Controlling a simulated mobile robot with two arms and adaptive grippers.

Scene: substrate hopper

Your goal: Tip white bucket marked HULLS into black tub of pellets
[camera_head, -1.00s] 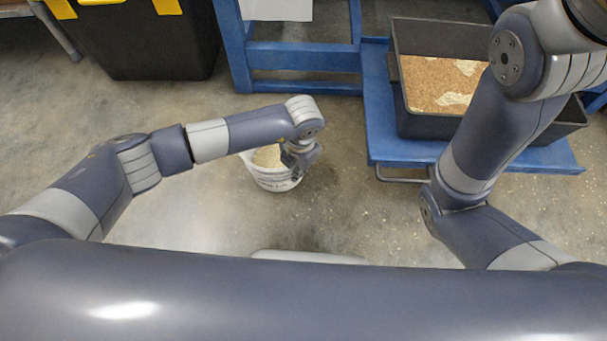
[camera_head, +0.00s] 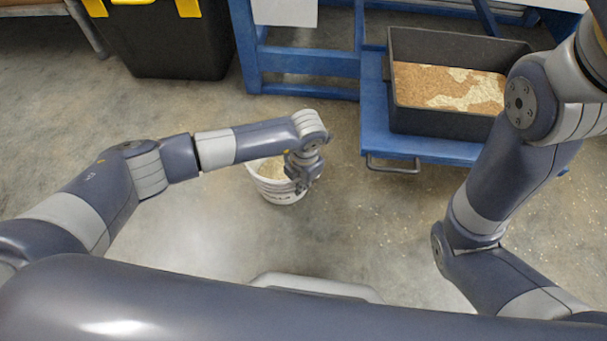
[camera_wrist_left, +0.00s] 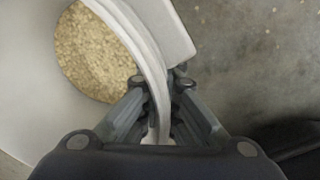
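The white bucket (camera_head: 278,190) is left of centre in the head view, upright or nearly so, with pale husk-like material inside. Dark marking shows on its side, too small to read. My left gripper (camera_head: 302,180) is at its right rim. In the left wrist view, the fingers (camera_wrist_left: 161,84) are closed around the bucket's rim (camera_wrist_left: 135,40), one on each side of the wall, with the pale contents (camera_wrist_left: 95,55) beside them. Whether the bucket is clear of the floor is hard to tell. The black tub (camera_head: 440,121) of brown and pale pellets is at the upper right. My right gripper is out of view.
The tub stands on a low blue cart (camera_head: 425,149) with a metal handle (camera_head: 393,168) at its front. A blue frame (camera_head: 310,62) stands behind, and a black bin (camera_head: 170,45) with yellow latches at the upper left. Concrete floor lies open between bucket and cart.

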